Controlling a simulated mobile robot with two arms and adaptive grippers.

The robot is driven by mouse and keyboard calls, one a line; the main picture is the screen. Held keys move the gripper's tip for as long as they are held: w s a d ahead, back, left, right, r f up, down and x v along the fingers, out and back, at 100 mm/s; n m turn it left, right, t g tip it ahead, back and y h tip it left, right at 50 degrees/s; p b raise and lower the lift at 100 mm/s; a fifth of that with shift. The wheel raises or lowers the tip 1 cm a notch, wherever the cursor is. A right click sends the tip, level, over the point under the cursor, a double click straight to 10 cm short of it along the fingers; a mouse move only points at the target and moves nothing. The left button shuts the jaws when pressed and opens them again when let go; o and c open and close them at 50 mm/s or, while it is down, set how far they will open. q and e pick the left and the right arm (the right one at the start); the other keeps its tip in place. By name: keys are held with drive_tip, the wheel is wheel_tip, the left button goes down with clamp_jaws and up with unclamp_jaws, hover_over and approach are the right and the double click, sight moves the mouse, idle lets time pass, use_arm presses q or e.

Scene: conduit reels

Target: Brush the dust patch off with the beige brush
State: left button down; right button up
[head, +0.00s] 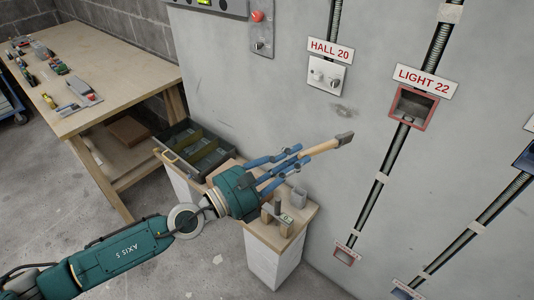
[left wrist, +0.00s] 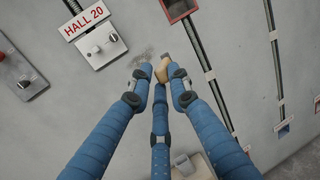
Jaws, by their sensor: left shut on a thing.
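The beige brush (head: 322,147) is in my left gripper (head: 301,154), whose blue fingers are shut on its handle. The brush points up and right, with its dark grey head at the far end. In the left wrist view the brush (left wrist: 161,73) shows between the fingertips, partly hidden by them. The dust patch (head: 343,110) is a grey smudge on the wall below the HALL 20 switch plate. In the head view the brush head appears just below the patch; I cannot tell whether it touches the wall. The patch also shows in the left wrist view (left wrist: 146,57). My right gripper is not in view.
The HALL 20 switch plate (head: 324,75) is above the patch. A red-framed wall box (head: 412,107) labelled LIGHT 22 and conduits are to the right. Below the arm, a small stand (head: 312,211) holds a black tray (head: 182,140) and small parts. A workbench (head: 130,75) is at left.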

use_arm(q)
drive_tip(key=w+a+n+t+y+b, duration=0.1)
drive_tip(key=w+a+n+t+y, duration=0.15)
drive_tip(key=a+t, duration=0.3)
drive_tip(key=shift+n+g, duration=0.25)
drive_tip(key=w+d, duration=0.1)
drive_tip(key=w, duration=0.1)
drive_tip(key=w+d, duration=0.1)
drive_tip(key=w, duration=0.1)
drive_tip(key=shift+w+d+f, duration=0.1)
drive_tip(key=shift+d+f, duration=0.2)
drive_tip(key=shift+w+d, duration=0.3)
drive_tip(key=shift+w, duration=0.15)
idle(0.7)
drive_tip(key=shift+s, duration=0.1)
